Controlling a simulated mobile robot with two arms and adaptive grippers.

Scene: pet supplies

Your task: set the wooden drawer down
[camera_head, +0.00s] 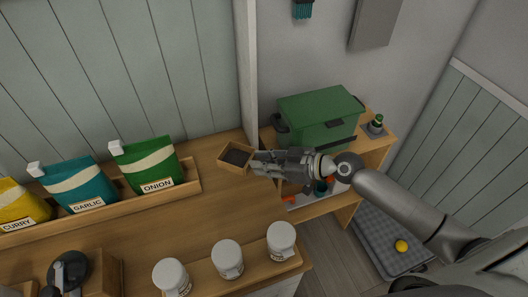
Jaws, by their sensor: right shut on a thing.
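The wooden drawer (223,162) is a small open box with a dark inside. It is at the back right part of the wooden counter (190,220), near the wall post. My right gripper (256,163) comes in from the right and is shut on the drawer's right side. I cannot tell whether the drawer's underside touches the counter. My left gripper is not in view.
Curry, garlic and onion bags (151,165) stand in a wooden rack at the left. White-lidded jars (228,256) line the front edge. A dark-topped wooden grinder (100,272) stands at bottom left. A green bin (318,115) sits on the right shelf. The counter's middle is clear.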

